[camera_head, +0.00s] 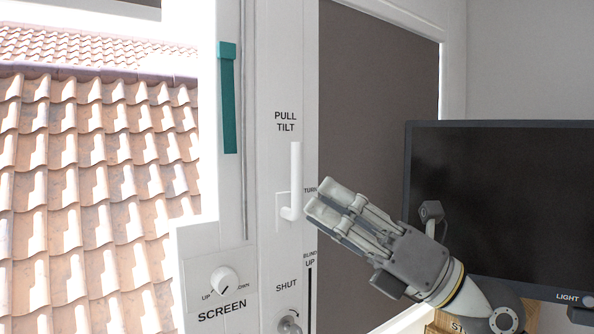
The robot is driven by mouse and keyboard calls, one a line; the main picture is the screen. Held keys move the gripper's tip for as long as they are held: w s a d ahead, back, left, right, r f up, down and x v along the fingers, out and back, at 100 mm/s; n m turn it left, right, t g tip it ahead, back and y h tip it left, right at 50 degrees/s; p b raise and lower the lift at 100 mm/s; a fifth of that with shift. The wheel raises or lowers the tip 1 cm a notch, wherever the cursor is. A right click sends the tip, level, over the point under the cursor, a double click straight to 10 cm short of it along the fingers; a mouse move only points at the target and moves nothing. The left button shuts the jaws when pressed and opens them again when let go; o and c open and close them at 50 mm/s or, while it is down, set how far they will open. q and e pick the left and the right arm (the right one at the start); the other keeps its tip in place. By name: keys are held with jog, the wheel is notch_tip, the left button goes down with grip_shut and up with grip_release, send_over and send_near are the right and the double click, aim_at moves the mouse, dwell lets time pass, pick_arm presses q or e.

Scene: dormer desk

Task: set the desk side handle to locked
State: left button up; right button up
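A white window handle (296,180) is on the white frame, its grip pointing straight up from its base towards the label "PULL TILT". A "TURN" label is to its right, partly covered by my gripper, and a "SHUT" label is below it. My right gripper (318,197) is just right of the handle's lower part, pointing up and left. Its fingers lie close together and look shut, with nothing seen between them. I see no clear contact with the handle. My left gripper is not in view.
A silver knob (290,323) sits below the handle, cut by the lower edge. Left of it is a white "SCREEN" knob (224,281). A teal strip (228,100) is on the frame. A black monitor (510,200) stands on the right behind my arm. Roof tiles show outside.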

aim_at(302, 169)
jog(key=w+d+r+n+t+h, duration=0.25)
jog(key=w+r+t+h, duration=0.2)
jog(key=h, duration=0.45)
jog(key=shift+m+g, duration=0.35)
jog(key=shift+g, duration=0.1)
jog(key=p+x, duration=0.4)
jog(key=x, duration=0.5)
jog(key=shift+w+d+f, duration=0.1)
jog(key=shift+w+f, duration=0.1)
jog(key=shift+w+a+f, duration=0.15)
jog(key=shift+w+a, duration=0.2)
grip_shut()
